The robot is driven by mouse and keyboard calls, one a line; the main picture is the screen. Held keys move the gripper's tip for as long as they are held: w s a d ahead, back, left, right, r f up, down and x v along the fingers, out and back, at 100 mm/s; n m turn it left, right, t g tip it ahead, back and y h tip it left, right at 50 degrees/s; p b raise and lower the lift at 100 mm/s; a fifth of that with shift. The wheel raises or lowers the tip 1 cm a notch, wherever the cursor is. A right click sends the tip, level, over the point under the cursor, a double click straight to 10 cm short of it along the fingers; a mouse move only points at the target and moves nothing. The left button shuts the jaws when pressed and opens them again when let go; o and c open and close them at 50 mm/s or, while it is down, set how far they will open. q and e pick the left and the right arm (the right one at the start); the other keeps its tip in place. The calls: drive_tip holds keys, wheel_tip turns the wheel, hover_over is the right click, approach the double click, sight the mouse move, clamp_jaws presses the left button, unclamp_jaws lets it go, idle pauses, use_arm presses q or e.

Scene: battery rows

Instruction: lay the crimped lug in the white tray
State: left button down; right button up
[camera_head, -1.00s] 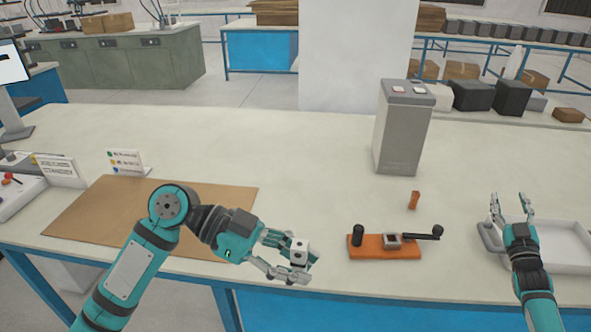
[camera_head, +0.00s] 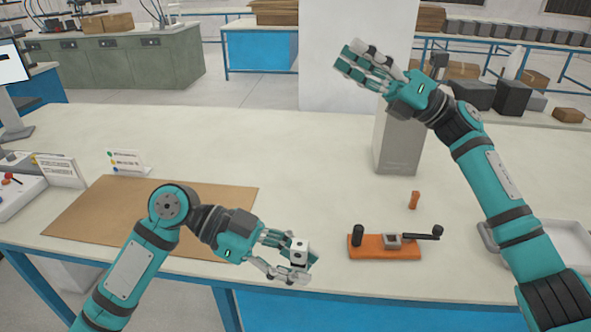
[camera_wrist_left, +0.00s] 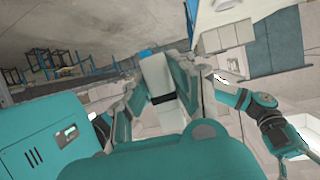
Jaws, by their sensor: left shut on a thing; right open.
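A small copper-coloured piece (camera_head: 414,200), which looks like the lug, stands on the bench behind the orange press; whether it is crimped is too small to tell. The white tray (camera_head: 572,240) is at the right bench edge, partly hidden by my right arm. My left gripper (camera_head: 291,264) is shut on a small whitish block (camera_head: 300,246), held near the front edge, left of the press. The block also shows between the fingers in the left wrist view (camera_wrist_left: 157,76). My right gripper (camera_head: 362,62) is open and empty, raised high, left of the grey box's top.
The orange press (camera_head: 372,252) with a black lever stands at the front. A tall grey box (camera_head: 397,145) stands behind it, its top hidden by my right gripper. The bench middle is clear.

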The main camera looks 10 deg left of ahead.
drive_tip(key=s+a+r+n+g+h, duration=0.1)
drive_tip(key=s+a+n+g+h, duration=0.4)
drive_tip(key=s+a+n, duration=0.25)
use_arm(q)
drive_tip(key=shift+s, duration=0.1)
use_arm(e)
drive_tip(key=n+t+h, duration=0.6)
drive_tip(key=n+h, duration=1.1)
drive_tip(key=h, duration=0.2)
hover_over(296, 246)
wheel_tip(296, 246, down, 11)
wheel_tip(296, 246, down, 11)
drive_tip(key=shift+f, duration=0.1)
